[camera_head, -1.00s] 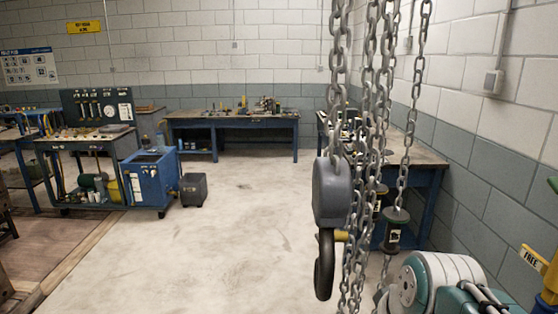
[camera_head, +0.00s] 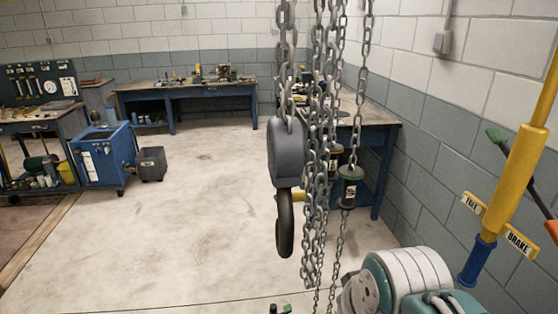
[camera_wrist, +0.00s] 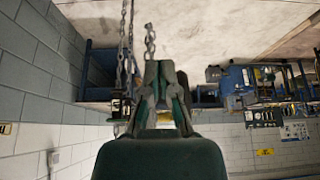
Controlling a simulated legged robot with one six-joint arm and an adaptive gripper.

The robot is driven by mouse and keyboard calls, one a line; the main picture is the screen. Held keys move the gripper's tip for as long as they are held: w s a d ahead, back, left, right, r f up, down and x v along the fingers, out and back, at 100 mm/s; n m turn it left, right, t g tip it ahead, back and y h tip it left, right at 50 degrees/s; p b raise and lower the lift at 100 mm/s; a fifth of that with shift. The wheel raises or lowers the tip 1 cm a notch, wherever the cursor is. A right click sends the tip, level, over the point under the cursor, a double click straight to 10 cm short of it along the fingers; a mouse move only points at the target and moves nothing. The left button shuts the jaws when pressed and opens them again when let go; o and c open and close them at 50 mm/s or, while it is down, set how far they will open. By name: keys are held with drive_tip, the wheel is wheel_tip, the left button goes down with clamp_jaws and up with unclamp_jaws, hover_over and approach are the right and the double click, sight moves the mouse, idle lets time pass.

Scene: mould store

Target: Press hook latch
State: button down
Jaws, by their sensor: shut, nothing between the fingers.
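A dark hook (camera_head: 285,222) hangs point-down below a grey hoist block (camera_head: 285,152) in the head view, right of centre. A small yellow piece (camera_head: 298,196) shows beside the hook's top, partly behind chains; it may be the latch. My gripper (camera_wrist: 166,70) is shut and empty in the wrist view, which is upside down. Its dark green body fills the lower middle. Chain (camera_wrist: 150,42) runs close by its fingers, but I cannot tell whether they touch. The hook cannot be made out in the wrist view. My teal and white arm shows at the head view's lower right.
Several loose chains (camera_head: 318,150) hang just right of the hook. A yellow post (camera_head: 519,180) with FREE and BRAKE tags (camera_head: 521,243) stands far right. A workbench (camera_head: 385,135) is behind the chains, another (camera_head: 185,92) at the back. The floor left of the hook is clear.

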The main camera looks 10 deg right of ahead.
drive_tip(key=w+r+n+g+y, duration=0.35)
drive_tip(key=w+r+n, duration=0.35)
drive_tip(key=w+r, duration=0.7)
drive_tip(key=w+d+n+y, duration=0.2)
drive_tip(key=w+d+n, duration=0.2)
drive_tip(key=w, duration=0.3)
drive_tip(key=w+d+r+n+g+y, duration=0.1)
drive_tip(key=w+d+n+y, duration=0.2)
drive_tip(key=w+n, duration=0.4)
drive_tip(key=shift+w+d+r, duration=0.3)
drive_tip(key=shift+w+d, duration=0.05)
drive_tip(key=shift+w, duration=0.25)
drive_tip(key=shift+a+y, duration=0.1)
drive_tip(key=shift+y, duration=0.15)
hover_over(303, 193)
wheel_tip(303, 193, down, 7)
drive_tip(key=shift+f, duration=0.1)
wheel_tip(303, 193, down, 3)
drive_tip(key=shift+w+r, duration=0.15)
drive_tip(key=shift+r, duration=0.05)
drive_tip(key=shift+d+f, duration=0.2)
drive_tip(key=shift+f, duration=0.45)
